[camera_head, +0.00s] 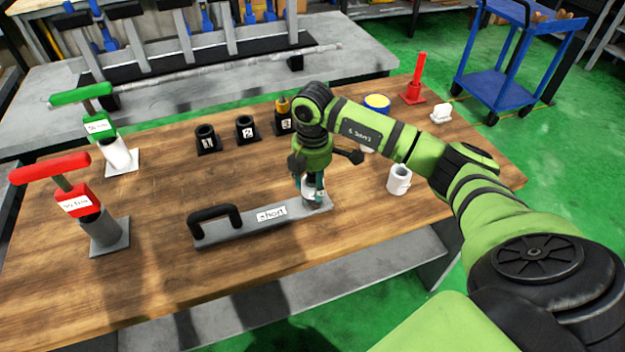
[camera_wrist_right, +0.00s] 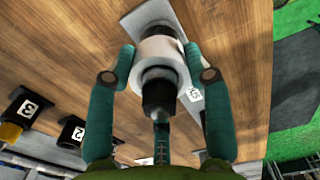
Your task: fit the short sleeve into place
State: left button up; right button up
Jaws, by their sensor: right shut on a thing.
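My right gripper (camera_head: 312,187) is shut on a white sleeve (camera_wrist_right: 160,46) at the right end of a grey plate (camera_head: 240,226). The plate has a black handle (camera_head: 214,214) and a label reading "short". In the right wrist view my right gripper (camera_wrist_right: 158,60) has a fingertip on each side of the sleeve. A dark cylindrical part (camera_wrist_right: 158,95) shows through the sleeve's near end, and a dark part shows beyond it. The sleeve appears to be around a post, but its seating is hidden. My left gripper is not in view.
A loose white sleeve (camera_head: 399,180) stands to the right of the plate. Black holders numbered 1 (camera_head: 207,140), 2 (camera_head: 246,128) and 3 (camera_head: 284,118) stand behind. Red-handled (camera_head: 78,203) and green-handled (camera_head: 99,128) gauges stand at left. The table front is clear.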

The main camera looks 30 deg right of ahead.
jog(key=shift+f+b, duration=0.85)
jog(key=shift+f, duration=0.5)
jog(key=o, duration=1.4)
jog(key=shift+r, duration=0.1)
notch_tip(320, 180, up, 12)
jog(key=shift+s, duration=0.1)
